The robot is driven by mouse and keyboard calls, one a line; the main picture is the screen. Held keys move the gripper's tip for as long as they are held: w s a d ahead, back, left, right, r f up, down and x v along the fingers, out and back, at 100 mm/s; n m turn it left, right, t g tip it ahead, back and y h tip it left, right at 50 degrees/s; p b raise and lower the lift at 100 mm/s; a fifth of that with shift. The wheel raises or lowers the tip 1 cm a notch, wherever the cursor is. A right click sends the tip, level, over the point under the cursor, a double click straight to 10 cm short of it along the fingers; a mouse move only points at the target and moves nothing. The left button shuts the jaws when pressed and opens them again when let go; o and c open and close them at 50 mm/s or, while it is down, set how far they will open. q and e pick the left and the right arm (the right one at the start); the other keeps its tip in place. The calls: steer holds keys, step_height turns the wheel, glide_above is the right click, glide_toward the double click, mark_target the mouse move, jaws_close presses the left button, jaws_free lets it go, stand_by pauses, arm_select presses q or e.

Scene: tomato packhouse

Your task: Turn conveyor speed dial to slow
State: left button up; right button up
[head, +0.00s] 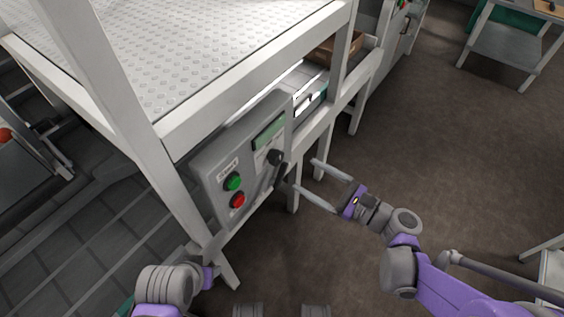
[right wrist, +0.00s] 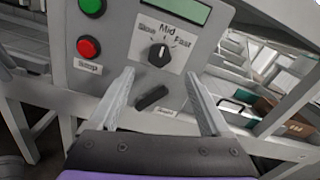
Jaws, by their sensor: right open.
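The black speed dial (head: 276,157) is on the grey control panel (head: 207,178). In the right wrist view the dial (right wrist: 159,55) sits below the labels Slow, Mid and Fast, and its white mark points up, roughly toward Mid. My right gripper (head: 305,175) is open and empty in front of the panel, apart from the dial. In the right wrist view its fingertips (right wrist: 159,74) lie either side of and just below the dial. My left arm shows at the bottom left; its jaws are not clear.
A dark handle (right wrist: 152,97) is just below the dial. The conveyor frame's pale legs surround the panel.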

mark_target(280, 160)
steer(key=b+x, duration=0.1)
steer(key=x, duration=0.8)
jaws_close()
